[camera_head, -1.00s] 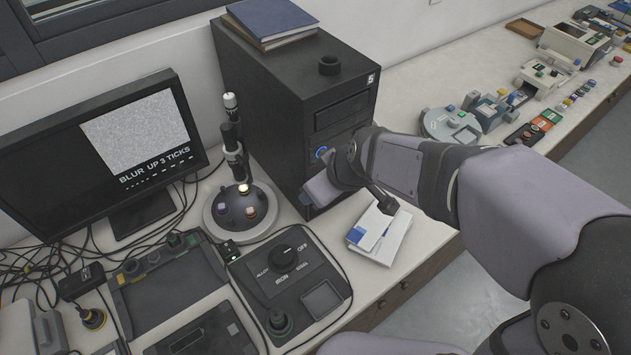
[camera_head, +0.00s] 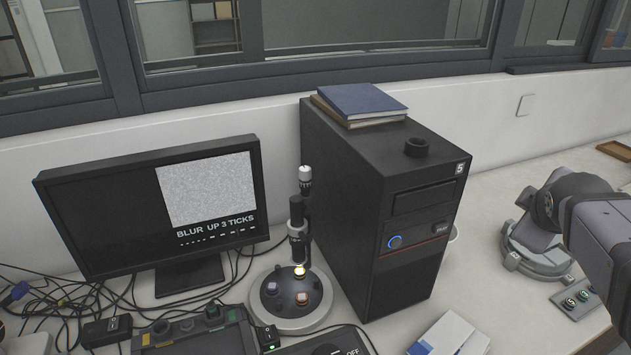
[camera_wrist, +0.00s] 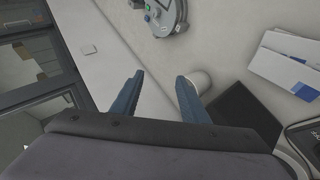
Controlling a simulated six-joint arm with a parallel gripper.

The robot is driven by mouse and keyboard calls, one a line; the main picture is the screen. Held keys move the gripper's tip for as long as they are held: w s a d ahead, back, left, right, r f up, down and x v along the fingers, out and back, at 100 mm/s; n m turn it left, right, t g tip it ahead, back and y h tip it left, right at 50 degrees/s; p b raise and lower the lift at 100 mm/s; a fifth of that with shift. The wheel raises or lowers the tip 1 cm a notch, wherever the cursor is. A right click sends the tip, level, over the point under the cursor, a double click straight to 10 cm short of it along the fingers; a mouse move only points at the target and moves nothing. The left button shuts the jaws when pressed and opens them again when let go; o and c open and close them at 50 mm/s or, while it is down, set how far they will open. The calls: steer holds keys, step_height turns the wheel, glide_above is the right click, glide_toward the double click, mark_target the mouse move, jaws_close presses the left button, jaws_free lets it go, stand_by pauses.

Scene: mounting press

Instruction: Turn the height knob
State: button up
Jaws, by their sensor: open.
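A monitor (camera_head: 90,222) reads "BLUR UP 3 TICKS" beside a grey noise picture. A dark dome on the base carries several coloured knobs (camera_head: 301,299). No label shows which one is the height knob. My gripper (camera_wrist: 158,92) is open and empty in the wrist view, its two blue fingers apart. In the head view only my arm shows, at the right edge, far from the instrument.
A black computer tower (camera_head: 350,235) stands right of the instrument, with books (camera_head: 362,101) and a black ring (camera_head: 416,147) on top. A white cup (camera_wrist: 199,80) appears near my right finger. A white-and-blue box (camera_head: 452,337) lies in front. Cables (camera_head: 110,295) clutter the left.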

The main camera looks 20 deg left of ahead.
mark_target(307, 175)
steer(key=s+a+r+n+t+y+p, duration=0.1)
steer(key=a+r+t+y+p, duration=0.15)
steer(key=a+r, duration=0.65)
steer(key=a+r+n+t+y+p, duration=0.1)
steer(key=a+r+t+y+p, duration=0.15)
steer(key=a+r, duration=0.6)
steer(key=s+a+r+m+y+p, duration=0.2)
steer(key=s+a+r+y+p, duration=0.45)
steer(key=s+a+r, duration=0.55)
steer(key=w+a+f+m+b, duration=0.1)
steer(key=a+f, duration=0.3)
steer(key=f, duration=0.6)
steer(key=w+a+f+m+g+b, duration=0.1)
steer(key=w+a+f, duration=0.3)
steer(key=f, duration=0.7)
steer(key=w+a+f+m+y+b, duration=0.1)
steer(key=w+a+f+m+b, duration=0.1)
steer(key=f, duration=0.8)
steer(key=shift+w+a+f+m+g, duration=0.15)
steer(key=shift+a+m, duration=0.2)
steer(key=shift+a, duration=0.1)
steer(key=shift+w+a+f+m+g, duration=0.1)
steer(key=shift+a+m+g, duration=0.05)
steer(key=shift+a+m, duration=0.25)
steer(key=shift+w+a+r, duration=0.1)
steer(key=shift+a, duration=0.05)
